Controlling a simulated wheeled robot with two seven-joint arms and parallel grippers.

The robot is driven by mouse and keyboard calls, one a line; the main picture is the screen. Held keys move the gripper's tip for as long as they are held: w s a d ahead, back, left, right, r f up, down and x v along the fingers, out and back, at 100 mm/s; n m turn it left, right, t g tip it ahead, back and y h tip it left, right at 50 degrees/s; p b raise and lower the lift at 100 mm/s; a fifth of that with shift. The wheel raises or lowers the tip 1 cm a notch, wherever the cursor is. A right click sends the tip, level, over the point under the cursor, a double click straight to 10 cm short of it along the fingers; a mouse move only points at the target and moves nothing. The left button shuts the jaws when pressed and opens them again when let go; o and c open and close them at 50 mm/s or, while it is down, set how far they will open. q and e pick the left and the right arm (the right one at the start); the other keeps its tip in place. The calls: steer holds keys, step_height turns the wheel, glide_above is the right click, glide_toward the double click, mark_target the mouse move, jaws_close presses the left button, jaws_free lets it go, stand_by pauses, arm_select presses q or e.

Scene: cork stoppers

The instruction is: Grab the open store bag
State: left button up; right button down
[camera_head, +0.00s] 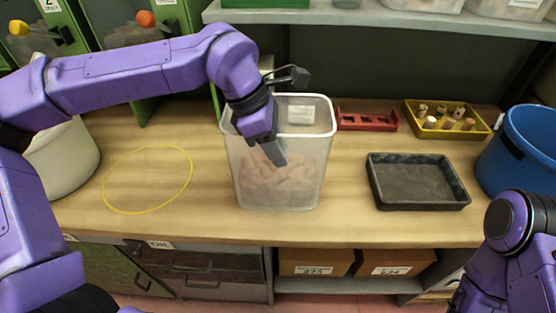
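I see no clear bag in this view. A translucent, white-rimmed tub (310,165) stands upright on the wooden counter near the middle. A heap of tan corks (280,183) shows through its wall, filling the lower part. My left gripper (277,158) comes down from above at the tub's mouth, its finger end pointing downward above the corks. I cannot tell whether the fingertips are inside the tub or just in front of its wall. The finger gap is not visible, and nothing is seen held. My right gripper is out of view; only part of my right arm shows at lower right.
A black tray (418,182) lies right of the tub, with a red rack (366,120) and a yellow tray (478,133) of stoppers behind. A blue bucket (520,150) stands at far right. A yellow ring (148,179) marks clear counter at left. A shelf (400,18) overhangs the back.

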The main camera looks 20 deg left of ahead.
arm_select(q)
steer(key=shift+f, duration=0.2)
jaws_close()
stand_by(1.6)
